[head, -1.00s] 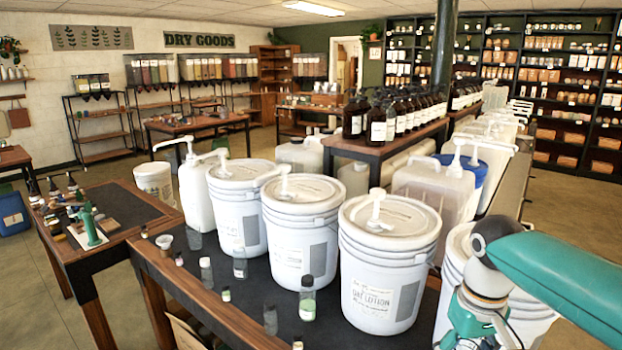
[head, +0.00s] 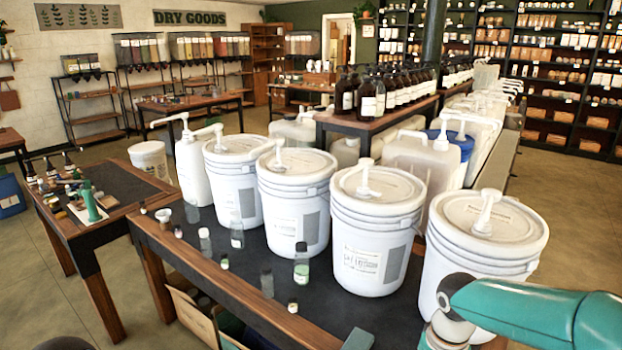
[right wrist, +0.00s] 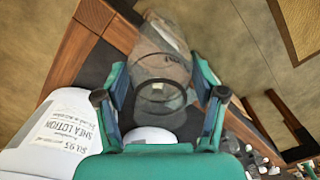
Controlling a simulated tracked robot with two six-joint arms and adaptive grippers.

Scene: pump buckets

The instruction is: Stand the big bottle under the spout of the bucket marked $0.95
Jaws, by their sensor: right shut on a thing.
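In the right wrist view, my right gripper (right wrist: 162,98) is shut on a large clear bottle (right wrist: 160,60), with a teal finger on each side of it. The bottle is see-through, so its outline is faint. In the head view my right arm comes in at the lower right, and the held bottle does not show clearly. White pump buckets stand in a row on the dark tabletop: one (head: 293,215), another (head: 370,250), and the nearest (head: 475,262) beside my arm. I cannot read $0.95 on any label. My left gripper is not in view.
Several small bottles stand along the table's front edge, including a clear one (head: 301,268) and a grey one (head: 267,283). A white jug (head: 190,180) stands at the row's far end. A bucket labelled Shea Lotion (right wrist: 60,135) is close on the left in the wrist view.

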